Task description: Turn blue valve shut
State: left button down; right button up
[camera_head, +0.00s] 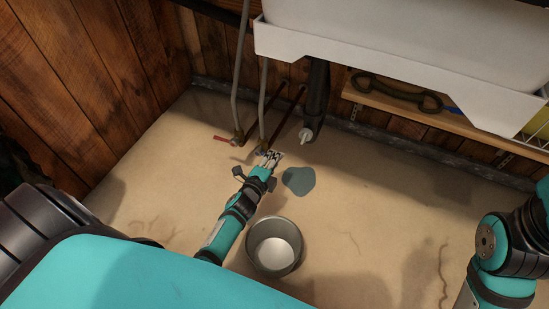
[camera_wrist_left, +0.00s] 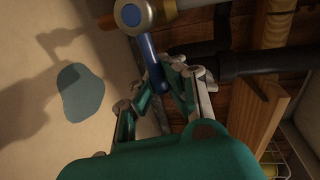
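The blue valve's lever (camera_wrist_left: 148,58) hangs from a round brass and blue hub (camera_wrist_left: 131,15) on a metal pipe in the left wrist view. In the head view the valve is small and mostly hidden by my left gripper (camera_head: 268,159), at the foot of a grey pipe. My left gripper's fingers (camera_wrist_left: 163,84) lie on both sides of the lever's lower part and look closed on it. The exact finger contact is partly hidden. My right arm shows at the right edge of the head view, but its gripper is out of view.
A red valve handle (camera_head: 223,140) is just left of the blue valve. A metal bucket (camera_head: 274,262) stands on the floor near my left forearm, and a puddle (camera_head: 299,181) lies beyond it. A white sink (camera_head: 400,65) overhangs at the upper right, above a wooden shelf (camera_head: 440,115).

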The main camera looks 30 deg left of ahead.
pick_arm(q)
jog(key=shift+s+d+f, duration=0.15)
jog(key=shift+s+f, duration=0.1)
jog(key=shift+f, duration=0.2)
jog(key=c, duration=1.4)
grip_release()
jog(key=shift+r, duration=0.15)
jog(key=shift+o, duration=0.3)
jog(key=shift+w, duration=0.1)
jog(key=shift+r, duration=0.1)
jog(key=s+r, duration=0.2)
jog(key=s, duration=0.9)
jog(key=shift+s+d+r, duration=0.15)
jog(key=shift+s, duration=0.25)
jog(key=shift+r, duration=0.1)
